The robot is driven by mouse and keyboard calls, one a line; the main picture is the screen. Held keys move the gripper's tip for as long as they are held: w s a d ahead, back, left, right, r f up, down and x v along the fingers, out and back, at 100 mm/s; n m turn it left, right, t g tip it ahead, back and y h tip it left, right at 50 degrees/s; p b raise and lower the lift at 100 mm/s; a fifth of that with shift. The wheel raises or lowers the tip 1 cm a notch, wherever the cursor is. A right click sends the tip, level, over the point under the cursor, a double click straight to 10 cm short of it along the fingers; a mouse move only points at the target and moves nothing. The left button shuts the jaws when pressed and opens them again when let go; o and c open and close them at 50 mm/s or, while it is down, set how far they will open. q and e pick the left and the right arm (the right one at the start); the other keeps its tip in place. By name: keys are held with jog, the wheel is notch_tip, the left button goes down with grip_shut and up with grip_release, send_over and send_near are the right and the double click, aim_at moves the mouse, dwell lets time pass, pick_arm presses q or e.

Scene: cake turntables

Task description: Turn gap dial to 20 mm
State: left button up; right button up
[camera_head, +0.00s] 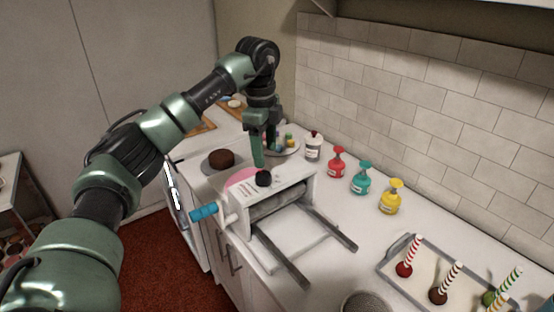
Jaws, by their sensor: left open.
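The white roller machine (295,192) stands on the counter, with rollers and two dark rails on its front side. A black knob, which looks like the gap dial (263,178), sits on its top panel beside small printed marks. The marks and the dial's setting are too small to read. My left gripper (264,150) points down just above and behind the dial, open. A small space shows between its fingertips and the dial. A blue handle (204,212) sticks out at the machine's left side. My right gripper is out of view.
A dark cake (221,158) on a round stand is left of the gripper. A white jar (313,147) and red (336,162), teal (361,178) and yellow (391,197) bottles line the wall. A tray (393,252) with striped sticks lies front right.

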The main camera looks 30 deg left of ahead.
aim_at(261, 174)
pick_arm(q)
jog(key=shift+a, duration=0.45)
jog(key=s+f, duration=0.1)
jog(key=s+f+p, duration=0.1)
jog(key=f, duration=0.1)
jog(key=shift+f+p, duration=0.3)
jog(key=shift+w+f, duration=0.25)
jog(key=shift+f, duration=0.4)
jog(key=shift+w+f, duration=0.2)
jog(key=shift+f, duration=0.4)
jog(key=shift+w+d+f, duration=0.1)
jog(key=shift+f, duration=0.15)
grip_shut()
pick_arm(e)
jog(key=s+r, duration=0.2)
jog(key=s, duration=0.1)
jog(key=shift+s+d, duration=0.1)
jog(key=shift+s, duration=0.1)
